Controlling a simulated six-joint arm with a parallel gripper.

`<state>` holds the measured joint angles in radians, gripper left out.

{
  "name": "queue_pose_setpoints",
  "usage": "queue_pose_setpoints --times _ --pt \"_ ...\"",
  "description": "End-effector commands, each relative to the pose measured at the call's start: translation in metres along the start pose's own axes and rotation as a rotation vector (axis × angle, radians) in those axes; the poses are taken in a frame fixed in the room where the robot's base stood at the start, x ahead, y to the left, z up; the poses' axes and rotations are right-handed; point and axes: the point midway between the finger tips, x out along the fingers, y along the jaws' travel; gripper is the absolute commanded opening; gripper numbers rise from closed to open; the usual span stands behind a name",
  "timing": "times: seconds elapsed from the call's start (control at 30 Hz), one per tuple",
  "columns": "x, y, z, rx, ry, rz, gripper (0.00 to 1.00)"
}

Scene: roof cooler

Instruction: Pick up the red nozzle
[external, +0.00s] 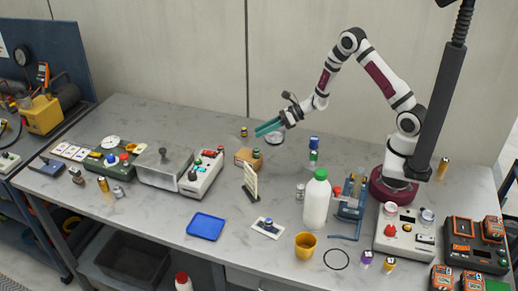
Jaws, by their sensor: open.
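My gripper (268,129), with teal fingers, is held above the back middle of the grey bench and points left. It is empty, with a small round dish (274,139) below and just right of the fingertips. I cannot tell for certain which small red part is the red nozzle. One small red piece (336,191) shows at the left of the blue rack (350,208), below and right of my gripper.
A cardboard box (248,158), blue tray (206,227) and yellow cup (305,245) lie nearby. Control boxes (403,236) fill the right end. Bare bench lies around the blue tray.

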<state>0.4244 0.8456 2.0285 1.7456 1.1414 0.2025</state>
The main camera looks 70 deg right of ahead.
Motion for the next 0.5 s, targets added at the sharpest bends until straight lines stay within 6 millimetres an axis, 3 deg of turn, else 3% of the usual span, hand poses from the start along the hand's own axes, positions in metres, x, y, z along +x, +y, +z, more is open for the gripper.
queue_pose_setpoints --times 0.1,0.33,0.5 --pt "0.013 -0.017 -0.012 0.060 -0.002 -0.049 0.41" --pt "0.078 -0.019 -0.011 0.059 -0.004 -0.047 0.41" --pt "0.106 -0.021 -0.010 0.058 -0.004 -0.048 0.41"
